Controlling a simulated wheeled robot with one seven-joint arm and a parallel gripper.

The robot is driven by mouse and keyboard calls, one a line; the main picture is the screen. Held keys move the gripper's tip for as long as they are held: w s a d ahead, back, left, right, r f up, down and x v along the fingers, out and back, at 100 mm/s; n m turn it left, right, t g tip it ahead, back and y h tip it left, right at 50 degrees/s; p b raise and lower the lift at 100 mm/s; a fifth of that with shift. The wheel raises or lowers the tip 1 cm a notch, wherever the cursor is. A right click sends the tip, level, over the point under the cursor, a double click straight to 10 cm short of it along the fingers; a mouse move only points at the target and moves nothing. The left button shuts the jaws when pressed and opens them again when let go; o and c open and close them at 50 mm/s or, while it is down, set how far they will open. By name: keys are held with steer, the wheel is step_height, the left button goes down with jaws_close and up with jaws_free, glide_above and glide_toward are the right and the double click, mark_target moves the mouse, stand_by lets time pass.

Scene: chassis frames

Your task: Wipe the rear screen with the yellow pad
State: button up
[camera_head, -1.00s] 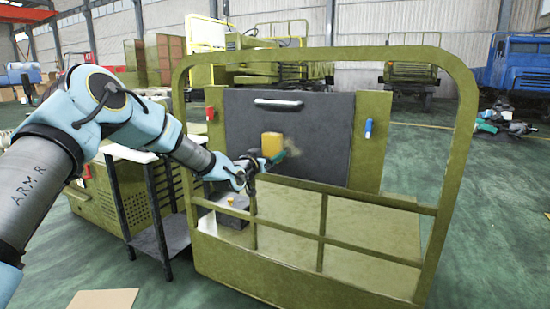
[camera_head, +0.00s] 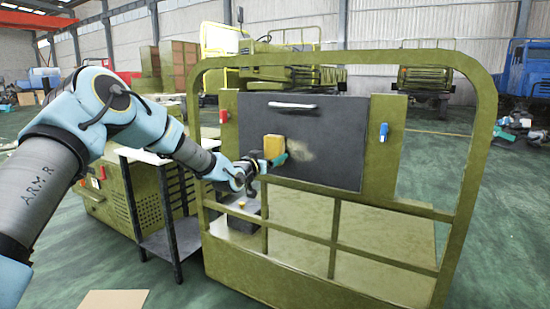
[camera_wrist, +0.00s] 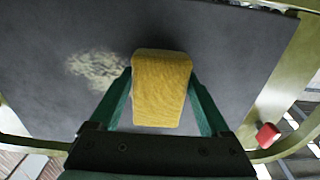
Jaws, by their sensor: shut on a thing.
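The rear screen is a dark grey upright panel (camera_head: 335,130) with a white handle near its top, set in an olive frame. A pale dusty patch (camera_head: 300,148) marks it; the patch also shows left of the pad in the wrist view (camera_wrist: 97,69). The yellow pad (camera_head: 273,146) is a small block in front of the panel, left of the patch in the head view. My gripper (camera_head: 272,161) is shut on the pad, its green fingers on either side in the wrist view (camera_wrist: 160,92). I cannot tell whether the pad touches the panel.
An olive railing (camera_head: 485,150) stands around the panel, its bars crossing in front below. A red fitting (camera_head: 224,116) and a blue one (camera_head: 384,132) flank the panel. A dark side table (camera_head: 165,240) stands left. Green floor (camera_head: 510,230) is open at right.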

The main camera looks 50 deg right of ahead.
steer(key=shift+v, duration=2.35)
steer(key=shift+s+b, duration=0.15)
steer(key=shift+b, duration=0.15)
steer(key=shift+b+v, duration=0.3)
steer(key=shift+v, duration=1.2)
